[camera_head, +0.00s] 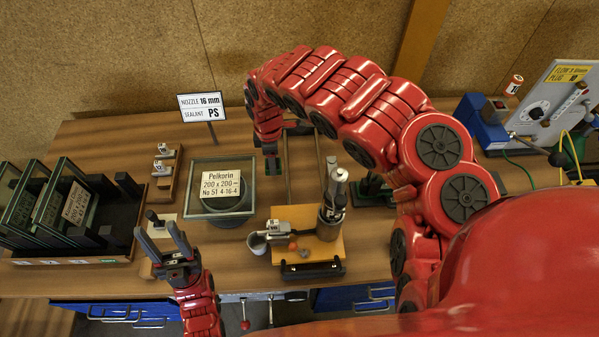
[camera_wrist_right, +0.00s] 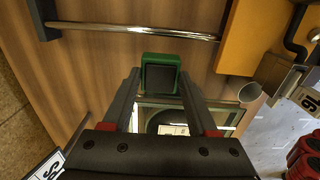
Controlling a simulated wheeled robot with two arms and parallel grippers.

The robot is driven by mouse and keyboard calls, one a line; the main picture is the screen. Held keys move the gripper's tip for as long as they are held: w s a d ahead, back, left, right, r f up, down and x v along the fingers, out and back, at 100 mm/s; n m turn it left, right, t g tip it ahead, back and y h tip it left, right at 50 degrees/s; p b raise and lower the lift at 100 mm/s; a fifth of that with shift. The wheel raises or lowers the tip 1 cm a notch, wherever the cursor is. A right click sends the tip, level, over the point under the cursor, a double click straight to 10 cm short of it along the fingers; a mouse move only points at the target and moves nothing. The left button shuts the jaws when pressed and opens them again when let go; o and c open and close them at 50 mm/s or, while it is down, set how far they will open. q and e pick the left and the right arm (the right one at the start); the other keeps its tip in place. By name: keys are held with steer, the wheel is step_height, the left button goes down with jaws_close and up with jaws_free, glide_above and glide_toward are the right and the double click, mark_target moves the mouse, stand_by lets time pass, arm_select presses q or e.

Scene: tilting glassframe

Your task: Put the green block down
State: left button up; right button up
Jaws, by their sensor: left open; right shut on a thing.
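My right gripper (camera_head: 272,153) reaches over the table from the right and points down behind the glass pane with the "Pelkorin" label. It is shut on the green block (camera_wrist_right: 160,60), which shows between its fingertips in the right wrist view; the block has a green rim and a dark face. In the head view only a little of the green block (camera_head: 273,167) shows below the fingers. I cannot tell whether it touches the table. My left gripper (camera_head: 158,229) is open and empty, at the front left, its fingers pointing up in the picture.
The glass pane (camera_head: 246,163) lies left of the right gripper. A metal rail (camera_wrist_right: 135,30) runs nearby. An orange board (camera_head: 325,250) with tools is in front. A rack of panes (camera_head: 75,262) stands left, a sign (camera_head: 201,106) behind, a blue clamp (camera_head: 484,125) right.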

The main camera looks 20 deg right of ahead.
step_height(320, 180, down, 6)
steer(key=shift+a+f+p, duration=0.1)
steer(key=shift+p, duration=0.2)
steer(key=shift+f+p, duration=0.55)
steer(key=shift+f, duration=1.6)
steer(key=shift+f, duration=0.15)
steer(key=o, duration=1.4)
